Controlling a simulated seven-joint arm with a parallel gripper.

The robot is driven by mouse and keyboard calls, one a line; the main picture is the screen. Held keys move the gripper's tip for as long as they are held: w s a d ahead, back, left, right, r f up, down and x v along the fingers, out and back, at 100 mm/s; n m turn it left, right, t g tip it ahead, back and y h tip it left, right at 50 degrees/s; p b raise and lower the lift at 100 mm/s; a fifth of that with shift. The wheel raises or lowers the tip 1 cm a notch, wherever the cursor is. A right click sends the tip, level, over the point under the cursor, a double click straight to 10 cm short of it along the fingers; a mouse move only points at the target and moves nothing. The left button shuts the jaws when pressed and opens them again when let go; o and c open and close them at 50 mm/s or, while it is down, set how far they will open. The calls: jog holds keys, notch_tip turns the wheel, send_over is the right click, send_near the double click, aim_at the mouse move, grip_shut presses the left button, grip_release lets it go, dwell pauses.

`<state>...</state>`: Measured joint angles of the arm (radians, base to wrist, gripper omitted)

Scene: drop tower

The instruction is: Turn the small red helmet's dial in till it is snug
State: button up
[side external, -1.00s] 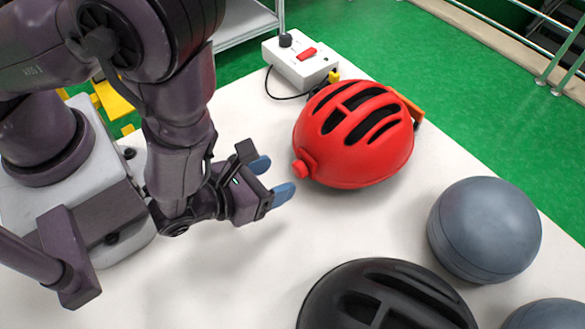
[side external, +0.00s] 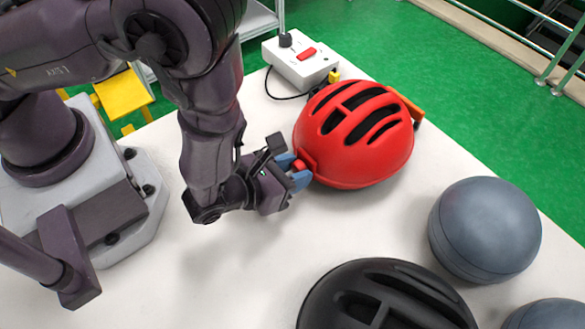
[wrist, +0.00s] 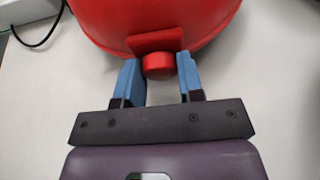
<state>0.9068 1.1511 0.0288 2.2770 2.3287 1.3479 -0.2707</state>
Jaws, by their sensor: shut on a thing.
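The small red helmet (side external: 352,150) sits on the white table, its vents facing up. It also shows at the top of the wrist view (wrist: 155,18). Its red dial (wrist: 158,66) sticks out from the rim toward my gripper. My gripper (side external: 297,172) is at the dial, with one blue finger on each side of it. In the wrist view my gripper (wrist: 160,74) is shut on the dial, close below the helmet's edge. In the side view the fingers partly hide the dial.
A white control box (side external: 300,62) with a red switch and a black knob stands behind the helmet. A black helmet (side external: 385,300) lies at the front. A grey-blue ball-like form (side external: 484,230) stands at the right, with another (side external: 548,315) at the lower edge. The table between is clear.

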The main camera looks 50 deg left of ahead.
jog(key=shift+d+m+y, duration=0.15)
jog(key=shift+m+y, duration=0.85)
jog(key=shift+m, duration=0.2)
jog(key=shift+d+m+t+y, duration=0.1)
jog(key=shift+m+t+y, duration=0.2)
jog(key=shift+m+y, duration=1.2)
jog(key=shift+m, duration=0.3)
jog(key=o, duration=0.9)
jog(key=shift+o, duration=0.2)
jog(key=v, duration=1.3)
